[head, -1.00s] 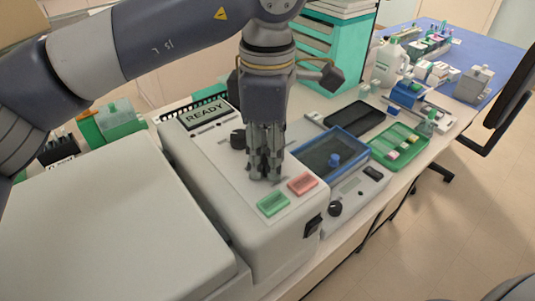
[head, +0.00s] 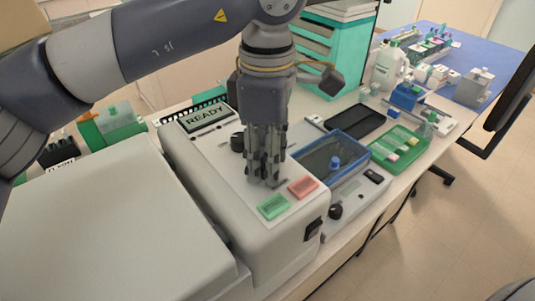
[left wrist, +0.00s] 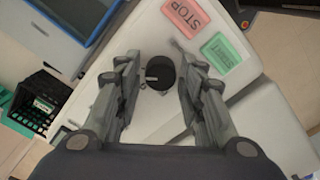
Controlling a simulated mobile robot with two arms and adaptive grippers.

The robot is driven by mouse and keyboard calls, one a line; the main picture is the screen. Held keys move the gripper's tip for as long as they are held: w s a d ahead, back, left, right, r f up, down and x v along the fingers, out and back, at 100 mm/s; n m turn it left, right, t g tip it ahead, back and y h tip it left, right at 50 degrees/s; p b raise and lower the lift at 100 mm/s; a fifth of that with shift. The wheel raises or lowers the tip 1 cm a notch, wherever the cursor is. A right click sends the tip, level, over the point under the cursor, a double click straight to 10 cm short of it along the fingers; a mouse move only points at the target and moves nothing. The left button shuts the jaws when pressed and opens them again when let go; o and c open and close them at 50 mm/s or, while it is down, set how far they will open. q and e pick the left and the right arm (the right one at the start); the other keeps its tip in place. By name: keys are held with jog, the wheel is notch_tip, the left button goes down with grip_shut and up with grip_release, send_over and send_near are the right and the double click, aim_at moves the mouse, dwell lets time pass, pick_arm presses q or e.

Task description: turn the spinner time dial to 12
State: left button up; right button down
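The spinner (head: 280,238) is a pale grey machine with a READY display (head: 205,117), a green button (head: 273,206) and a red button (head: 303,187). A black round dial (head: 237,142) stands on its panel behind my left gripper. My left gripper (head: 264,182) points down at the panel, behind the buttons. In the left wrist view a black dial with a pale pointer mark (left wrist: 160,73) lies between the open fingers (left wrist: 160,80), with a gap visible on each side. In the head view the fingers hide this dial. Its scale numbers cannot be read. My right gripper is not in view.
A blue-rimmed tray (head: 365,148) and a device with a black knob (head: 335,211) stand right of the spinner. A green tray (head: 420,145) lies farther right. The red STOP button (left wrist: 186,17) is close to one fingertip in the left wrist view.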

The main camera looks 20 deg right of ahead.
pick_arm(q)
notch_tip(320, 180, up, 12)
dwell(0.6)
